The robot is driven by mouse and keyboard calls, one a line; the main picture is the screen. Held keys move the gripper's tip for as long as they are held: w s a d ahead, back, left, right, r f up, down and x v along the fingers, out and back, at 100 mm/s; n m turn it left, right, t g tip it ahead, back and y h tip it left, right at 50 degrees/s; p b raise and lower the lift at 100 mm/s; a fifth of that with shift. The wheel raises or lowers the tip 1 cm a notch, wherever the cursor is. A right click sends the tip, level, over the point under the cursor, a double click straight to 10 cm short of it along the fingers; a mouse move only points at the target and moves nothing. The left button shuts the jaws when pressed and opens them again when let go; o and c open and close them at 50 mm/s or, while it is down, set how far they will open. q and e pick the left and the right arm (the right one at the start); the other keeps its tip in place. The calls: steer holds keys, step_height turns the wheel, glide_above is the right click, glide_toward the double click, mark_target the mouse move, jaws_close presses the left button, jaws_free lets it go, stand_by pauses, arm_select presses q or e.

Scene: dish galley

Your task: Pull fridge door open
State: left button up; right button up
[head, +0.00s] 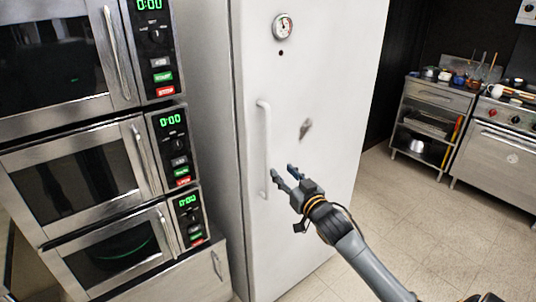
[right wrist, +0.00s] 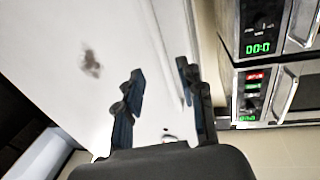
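The tall white fridge door (head: 335,75) fills the middle of the head view and looks shut. Its vertical white bar handle (head: 264,130) runs near the door's left edge. My right gripper (head: 284,174) is open and empty in front of the door, with its fingertips just right of the handle's lower part. In the right wrist view the open fingers (right wrist: 160,72) point at the white door (right wrist: 60,40), and the handle (right wrist: 172,60) shows between them, nearer the right finger. I cannot tell whether a finger touches it. My left gripper is not in view.
Stacked ovens (head: 75,160) with green displays stand close to the left of the fridge. A round gauge (head: 283,27) and a dark smudge (head: 305,128) are on the door. A metal shelf unit (head: 432,120) and a stove (head: 500,150) stand at right. The tiled floor (head: 420,220) between is clear.

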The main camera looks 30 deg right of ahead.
mark_target(269, 158)
steer(key=w, duration=0.3)
steer(key=w+p, duration=0.1)
steer(key=w, duration=0.3)
steer(key=w+d+p, duration=0.1)
steer(key=w, duration=0.2)
steer(key=shift+w+d+f, duration=0.1)
steer(key=shift+w, duration=0.3)
jaws_close()
